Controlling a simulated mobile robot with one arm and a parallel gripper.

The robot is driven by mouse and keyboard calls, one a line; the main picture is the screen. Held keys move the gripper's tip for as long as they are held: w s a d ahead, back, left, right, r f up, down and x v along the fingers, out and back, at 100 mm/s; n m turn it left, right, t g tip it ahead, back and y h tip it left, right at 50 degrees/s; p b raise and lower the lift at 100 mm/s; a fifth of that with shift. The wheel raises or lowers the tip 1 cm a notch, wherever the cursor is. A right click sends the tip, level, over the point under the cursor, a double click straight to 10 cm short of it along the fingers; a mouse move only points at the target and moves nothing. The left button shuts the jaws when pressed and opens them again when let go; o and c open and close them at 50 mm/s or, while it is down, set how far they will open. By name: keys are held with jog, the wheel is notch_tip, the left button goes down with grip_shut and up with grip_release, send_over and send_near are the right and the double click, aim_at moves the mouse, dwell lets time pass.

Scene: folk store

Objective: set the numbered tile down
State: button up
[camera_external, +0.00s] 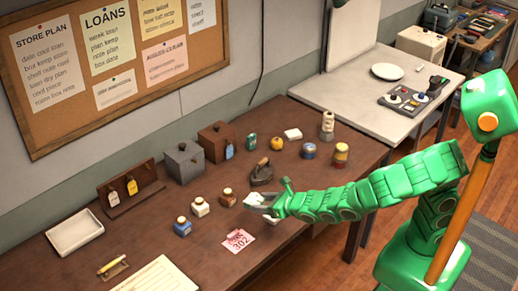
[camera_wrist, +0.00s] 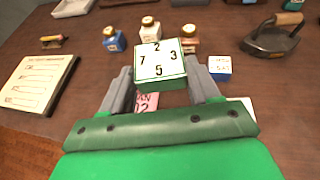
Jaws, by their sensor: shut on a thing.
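In the external view my gripper (camera_external: 262,201) is over the front part of the brown table (camera_external: 190,262), right of the small jars. The tile is hard to make out there. I cannot tell how far its underside is from the table.
A pink 302 card (camera_external: 238,240) lies nearby; the wrist view shows it partly behind my gripper (camera_wrist: 147,101). Three jars, including a blue one (camera_external: 182,227), stand to the left. A flat iron (camera_external: 262,174) stands behind. A small blue-and-white block (camera_wrist: 220,67) is right of the tile.

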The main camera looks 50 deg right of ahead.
jog(key=w+d+m+h, duration=0.3)
jog(key=w+d, duration=1.2)
jog(key=w, duration=0.1)
send_over(230, 182)
jog(key=s, duration=0.1)
jog(key=f, duration=0.8)
jog(key=shift+d+f, duration=0.2)
jog(key=shift+d, duration=0.05)
jog(key=shift+w+a+f+t, duration=0.1)
jog(key=shift+w+f+t, duration=0.2)
jog(key=shift+w+f, duration=0.25)
jog(key=shift+f, duration=1.6)
jog(key=shift+f, duration=0.15)
jog(key=o, duration=1.2)
jog(key=shift+c, duration=0.2)
